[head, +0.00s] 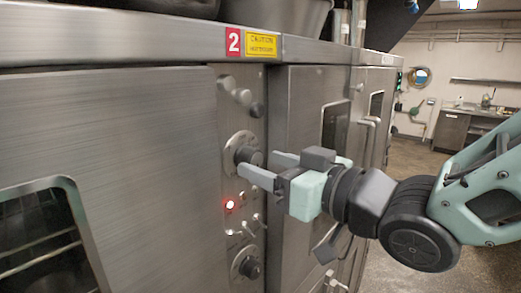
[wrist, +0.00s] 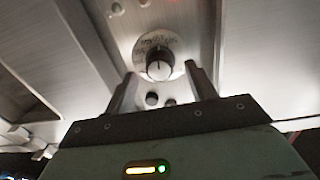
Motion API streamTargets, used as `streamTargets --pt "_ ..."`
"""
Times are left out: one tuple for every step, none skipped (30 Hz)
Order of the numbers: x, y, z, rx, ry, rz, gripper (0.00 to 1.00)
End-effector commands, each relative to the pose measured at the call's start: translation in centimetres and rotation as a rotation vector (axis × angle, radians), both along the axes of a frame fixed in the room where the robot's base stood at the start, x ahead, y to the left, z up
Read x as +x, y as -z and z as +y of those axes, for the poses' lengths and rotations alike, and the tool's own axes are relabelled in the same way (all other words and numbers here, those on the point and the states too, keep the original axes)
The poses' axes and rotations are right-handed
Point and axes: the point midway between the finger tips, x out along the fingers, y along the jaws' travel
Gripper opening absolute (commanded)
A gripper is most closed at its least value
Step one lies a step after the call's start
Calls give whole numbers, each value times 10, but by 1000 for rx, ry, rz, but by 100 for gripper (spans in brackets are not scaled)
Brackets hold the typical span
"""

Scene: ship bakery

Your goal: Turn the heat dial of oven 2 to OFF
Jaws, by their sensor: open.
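Oven 2 (head: 130,140) is a brushed-steel unit with a red "2" sign (head: 234,42) above its control panel. A round dial (head: 241,147) with a dark knob on a pale disc sits on the upper part of the panel. In the wrist view the dial (wrist: 159,65) lies ahead between the fingertips, its white pointer mark toward the top of the picture; the disc's lettering is unreadable. My gripper (head: 264,167) is open and empty, close in front of this dial. In the wrist view my gripper (wrist: 160,78) has one finger on each side; contact is not clear.
A red lamp (head: 229,205) glows below the dial, among small switches. A second dial (head: 249,266) is lower on the panel. A yellow caution sign (head: 262,44) is beside the number. Another steel oven door (head: 300,130) stands to the right. Open floor (head: 440,180) lies farther right.

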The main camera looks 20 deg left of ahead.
Motion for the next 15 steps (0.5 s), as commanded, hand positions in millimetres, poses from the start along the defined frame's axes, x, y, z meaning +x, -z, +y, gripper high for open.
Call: streamTargets --pt "3 -3 6 -1 0 0 56" --pt "4 -2 9 0 0 1 56" --pt "6 -2 12 0 0 1 56" --pt "7 -2 14 0 0 1 56" --pt "7 -2 16 1 0 0 56" --pt "8 -1 17 1 0 0 56" --pt "9 -1 18 0 0 1 56" --pt "9 0 19 0 1 1 56" --pt "9 0 20 0 1 1 56" --pt "10 0 20 0 1 1 56" --pt "10 0 20 1 1 0 56" --pt "10 0 20 1 1 0 56" --pt "10 0 20 1 1 0 56" --pt "10 0 20 1 1 0 56" --pt "10 0 20 1 1 0 56"
